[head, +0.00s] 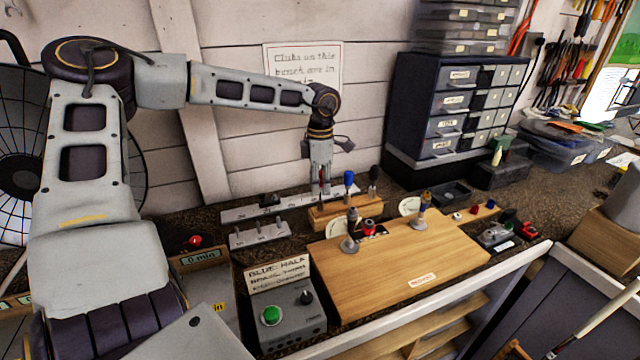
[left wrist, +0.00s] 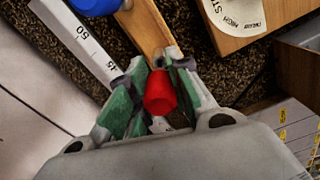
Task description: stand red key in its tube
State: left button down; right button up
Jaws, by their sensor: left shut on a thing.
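My left gripper (head: 322,188) hangs over the left end of the wooden block (head: 360,210) at the back of the bench. It is shut on the red key (left wrist: 160,95), whose red handle shows between the green finger pads (left wrist: 155,88) in the left wrist view. The wooden block (left wrist: 148,28) runs away from just beyond the fingertips. I cannot tell whether the key's lower end is inside a tube. A blue-topped key (head: 348,178) and a black-topped key (head: 374,172) stand upright at the block, to the right of the gripper. My right gripper is not in view.
A white ruler strip (head: 240,212) lies left of the block. A wooden board (head: 400,275) with two upright clamps (head: 350,240) lies in front. A grey box with a green button (head: 272,316) stands front left. Drawers (head: 450,100) rise at the back right.

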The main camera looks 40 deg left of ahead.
pick_arm(q)
jog(key=shift+f+b, duration=0.6)
jog(key=shift+f, duration=0.2)
jog(key=c, duration=1.2)
grip_release()
jog(key=shift+c, duration=0.2)
jog(key=shift+r, duration=0.15)
jog(key=shift+r, duration=3.9)
jog(key=shift+r, duration=0.1)
